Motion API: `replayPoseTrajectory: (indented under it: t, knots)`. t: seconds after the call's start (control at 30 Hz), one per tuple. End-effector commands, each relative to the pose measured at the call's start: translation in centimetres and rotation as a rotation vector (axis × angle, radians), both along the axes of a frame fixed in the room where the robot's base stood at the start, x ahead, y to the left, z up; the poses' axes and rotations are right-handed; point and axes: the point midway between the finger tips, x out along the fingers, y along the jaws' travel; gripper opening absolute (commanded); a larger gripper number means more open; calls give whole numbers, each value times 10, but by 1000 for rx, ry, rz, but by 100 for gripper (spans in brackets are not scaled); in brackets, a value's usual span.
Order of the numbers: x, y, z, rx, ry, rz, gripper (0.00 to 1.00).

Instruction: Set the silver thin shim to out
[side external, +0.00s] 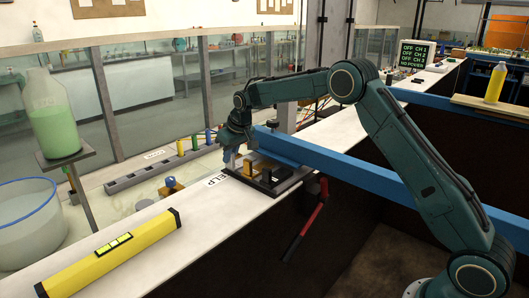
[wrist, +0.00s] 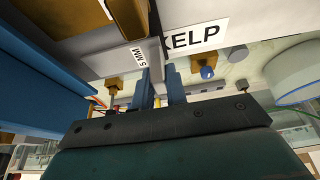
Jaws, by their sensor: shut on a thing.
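My gripper (side external: 231,152) reaches down over the dark shim holder (side external: 290,183) on the white ledge. It also shows in the wrist view (wrist: 160,78), where its two blue fingers are closed on a narrow grey piece between them. This seems to be the silver thin shim (side external: 238,159), mostly hidden by the fingers. Brass blocks (side external: 266,177) stand in the holder just right of the gripper. A "5 MM" label (wrist: 140,58) shows by the fingertips in the wrist view. I cannot tell whether the shim is seated or lifted.
A blue beam (side external: 340,160) runs close behind the holder. A KELP label (side external: 217,180) lies left of it. A yellow level (side external: 110,253) lies on the ledge in front. A blue-topped knob (side external: 170,183) and a grey rack with colored pegs (side external: 150,172) are beyond the ledge.

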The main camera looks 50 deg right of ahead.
Motion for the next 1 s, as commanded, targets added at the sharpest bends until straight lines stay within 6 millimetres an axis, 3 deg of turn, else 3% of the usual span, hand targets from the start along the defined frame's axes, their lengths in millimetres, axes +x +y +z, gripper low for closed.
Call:
replayPoseTrajectory:
  t: [0.07,0.1,0.2,0.67,1.0]
  knots:
    - [0,6,0,4,0,12,0]
    - [0,6,0,4,0,14,20]
    - [0,6,0,3,0,13,36]
    - [-2,3,6,2,-1,8,36]
    - [-16,3,43,2,-4,8,36]
